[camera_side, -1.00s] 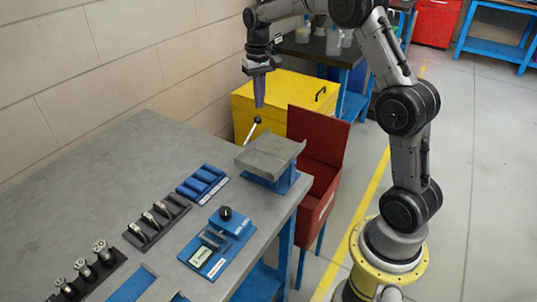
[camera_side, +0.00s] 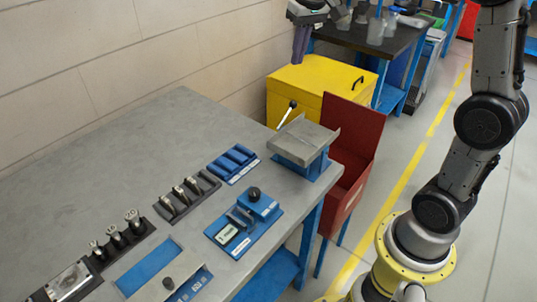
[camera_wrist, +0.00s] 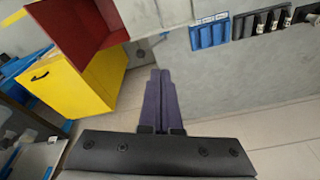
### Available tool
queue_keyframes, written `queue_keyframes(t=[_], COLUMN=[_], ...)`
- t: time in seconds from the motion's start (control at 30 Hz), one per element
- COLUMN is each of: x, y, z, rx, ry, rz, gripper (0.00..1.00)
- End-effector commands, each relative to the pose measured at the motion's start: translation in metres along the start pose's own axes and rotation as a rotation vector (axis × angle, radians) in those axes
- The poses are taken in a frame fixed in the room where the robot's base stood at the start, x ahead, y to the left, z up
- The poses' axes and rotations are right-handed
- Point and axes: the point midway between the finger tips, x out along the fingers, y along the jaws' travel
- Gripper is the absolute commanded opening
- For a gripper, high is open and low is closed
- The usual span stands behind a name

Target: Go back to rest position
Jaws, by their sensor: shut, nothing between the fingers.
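My gripper (camera_side: 301,45) is at the top of the side view, its purple fingers pointing down. Part of my arm is cut off by the top edge of the side view.
The grey workbench (camera_side: 110,160) carries a tilted grey plate fixture (camera_side: 303,142), a blue block rack (camera_side: 233,163), a blue device (camera_side: 243,222) and racks of metal parts. A red bin (camera_side: 350,150) stands at its right end. A dark table (camera_side: 395,38) stands behind.

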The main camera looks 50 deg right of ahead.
Motion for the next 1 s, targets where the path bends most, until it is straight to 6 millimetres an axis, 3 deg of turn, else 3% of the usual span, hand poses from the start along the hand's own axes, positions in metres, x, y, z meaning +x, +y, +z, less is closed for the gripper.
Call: queue_keyframes(t=[0.1,0.3,0.43,0.6,0.8,1.0], x=[-0.033,-0.057,-0.052,-0.024,0.009,0.01], y=[-0.012,-0.017,-0.012,-0.001,0.006,0.005], z=[0.047,0.129,0.183,0.238,0.262,0.259], rx=[-0.066,-0.173,-0.245,-0.32,-0.357,-0.375], ry=[0.071,0.176,0.237,0.282,0.265,0.28], rz=[-0.024,-0.065,-0.09,-0.108,-0.1,-0.1], gripper=[0.0,0.0,0.0,0.0,0.0,0.0])
